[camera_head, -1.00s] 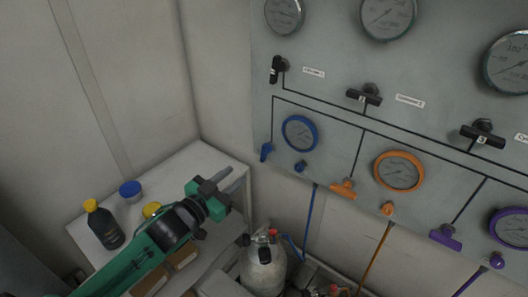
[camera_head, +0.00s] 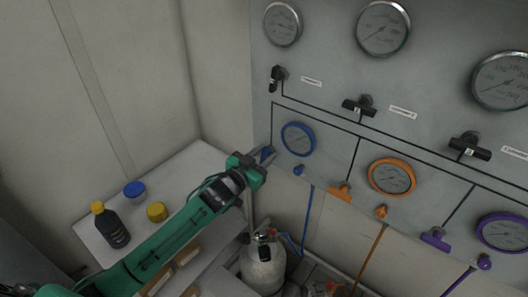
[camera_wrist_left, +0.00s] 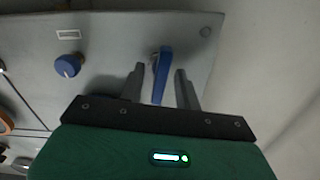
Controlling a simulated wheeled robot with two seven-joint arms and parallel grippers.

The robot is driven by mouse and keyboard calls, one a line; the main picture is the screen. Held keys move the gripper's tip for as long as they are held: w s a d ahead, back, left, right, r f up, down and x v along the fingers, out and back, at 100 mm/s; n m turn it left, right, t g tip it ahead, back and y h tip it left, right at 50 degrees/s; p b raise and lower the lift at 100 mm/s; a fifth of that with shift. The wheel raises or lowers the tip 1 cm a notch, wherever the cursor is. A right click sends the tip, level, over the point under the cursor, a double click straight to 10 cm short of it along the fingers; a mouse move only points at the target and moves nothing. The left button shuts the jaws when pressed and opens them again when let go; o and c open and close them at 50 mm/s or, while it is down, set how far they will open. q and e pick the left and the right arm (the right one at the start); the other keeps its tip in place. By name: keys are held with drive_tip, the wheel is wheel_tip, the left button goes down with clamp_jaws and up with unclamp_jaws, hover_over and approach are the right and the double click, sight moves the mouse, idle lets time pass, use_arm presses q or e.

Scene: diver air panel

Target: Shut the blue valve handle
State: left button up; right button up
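The blue valve handle (camera_wrist_left: 162,74) shows in the left wrist view as a narrow lever on the grey panel. In the head view the blue handle (camera_head: 266,154) is at the panel's lower left, partly hidden by my gripper. My left gripper (camera_wrist_left: 160,86) is open, with one finger on each side of the handle and a visible gap at both sides. In the head view my left gripper (camera_head: 258,163) is at the panel's lower left corner. My right gripper is in neither view.
On the panel are a blue-rimmed gauge (camera_head: 298,139), a small blue knob (camera_head: 298,170), an orange handle (camera_head: 340,192) and a purple handle (camera_head: 435,239). A white table (camera_head: 180,165) holds a dark bottle (camera_head: 112,228). A gas cylinder (camera_head: 263,268) stands below the panel.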

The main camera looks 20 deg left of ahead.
use_arm(q)
drive_tip(key=shift+w+d, duration=0.1)
drive_tip(key=shift+w, duration=0.05)
drive_tip(key=shift+c, duration=0.2)
clamp_jaws()
